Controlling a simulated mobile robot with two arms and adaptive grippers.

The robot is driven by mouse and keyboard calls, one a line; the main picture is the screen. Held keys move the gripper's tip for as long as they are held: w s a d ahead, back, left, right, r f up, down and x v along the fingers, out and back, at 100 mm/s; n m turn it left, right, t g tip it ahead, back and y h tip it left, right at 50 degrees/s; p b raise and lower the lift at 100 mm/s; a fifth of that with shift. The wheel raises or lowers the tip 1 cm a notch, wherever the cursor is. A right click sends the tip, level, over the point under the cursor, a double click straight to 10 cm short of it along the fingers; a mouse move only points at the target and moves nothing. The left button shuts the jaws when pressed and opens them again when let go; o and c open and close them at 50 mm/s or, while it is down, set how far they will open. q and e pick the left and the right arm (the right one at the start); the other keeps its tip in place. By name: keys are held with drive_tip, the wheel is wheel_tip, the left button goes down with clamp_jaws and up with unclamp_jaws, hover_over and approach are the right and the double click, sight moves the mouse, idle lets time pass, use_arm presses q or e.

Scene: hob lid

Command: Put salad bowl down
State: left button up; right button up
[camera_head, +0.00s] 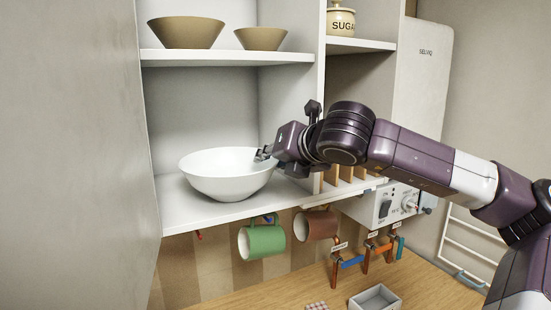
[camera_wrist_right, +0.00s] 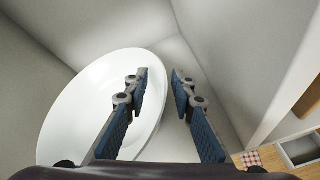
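The white salad bowl (camera_head: 228,176) sits upright on the lower shelf (camera_head: 190,212) of the cabinet, and it appears to rest on the board. My right gripper (camera_head: 265,153) reaches in from the right to the bowl's right rim. In the right wrist view the gripper (camera_wrist_right: 160,78) has its fingers apart, one over the inside of the bowl (camera_wrist_right: 85,105) and one outside it. The rim lies between them, with a gap visible near the tips. My left gripper is not in view.
Two tan bowls, a large one (camera_head: 186,33) and a small one (camera_head: 261,39), stand on the shelf above. A green mug (camera_head: 262,242) and a brown mug (camera_head: 316,225) hang below. Cabinet walls bound the shelf; a SUGAR jar (camera_head: 341,21) stands upper right.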

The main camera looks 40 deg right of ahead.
drive_tip(key=shift+s+a+r, duration=0.1)
drive_tip(key=shift+s, duration=0.25)
drive_tip(key=b+v, duration=0.4)
drive_tip(key=v, duration=0.7)
